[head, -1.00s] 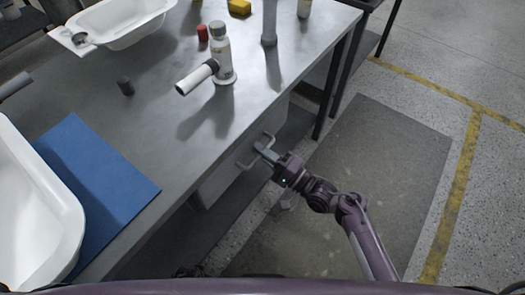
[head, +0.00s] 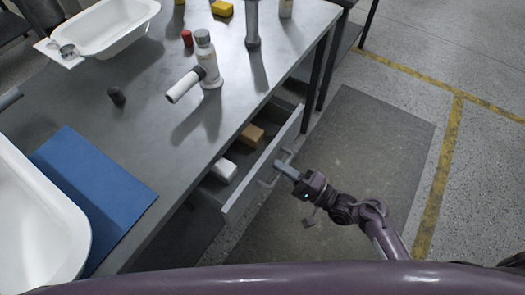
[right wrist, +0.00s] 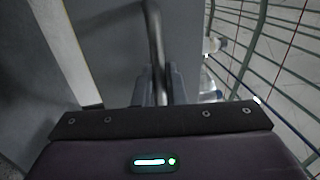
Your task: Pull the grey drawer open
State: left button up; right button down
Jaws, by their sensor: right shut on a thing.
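The grey drawer (head: 263,166) under the workbench stands pulled out part way in the head view. Inside it lie a tan block (head: 251,136) and a white block (head: 223,169). My right gripper (head: 281,167) is at the drawer's front, shut on its bar handle (head: 268,180). In the right wrist view the handle bar (right wrist: 156,50) runs down between the two fingers (right wrist: 160,84), with the grey drawer front (right wrist: 105,45) behind it. My left gripper is not in view.
The grey workbench (head: 165,125) holds white tub shells (head: 110,27), a blue mat (head: 95,190), a bottle (head: 207,60) and a white cylinder (head: 185,84). A dark floor mat (head: 370,150) lies clear right of the drawer.

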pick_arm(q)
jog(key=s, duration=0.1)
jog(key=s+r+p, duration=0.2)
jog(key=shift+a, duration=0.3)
pick_arm(e)
jog(key=r+v, duration=0.3)
jog(key=v, duration=1.4)
jog(key=shift+s+d, duration=0.45)
jog(key=shift+d, duration=0.1)
jog(key=c, duration=1.6)
grip_release()
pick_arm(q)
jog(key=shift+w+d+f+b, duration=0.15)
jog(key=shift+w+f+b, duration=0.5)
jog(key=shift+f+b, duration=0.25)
pick_arm(e)
jog(key=v, duration=0.7)
jog(key=shift+s+d, duration=0.2)
jog(key=shift+d, duration=0.1)
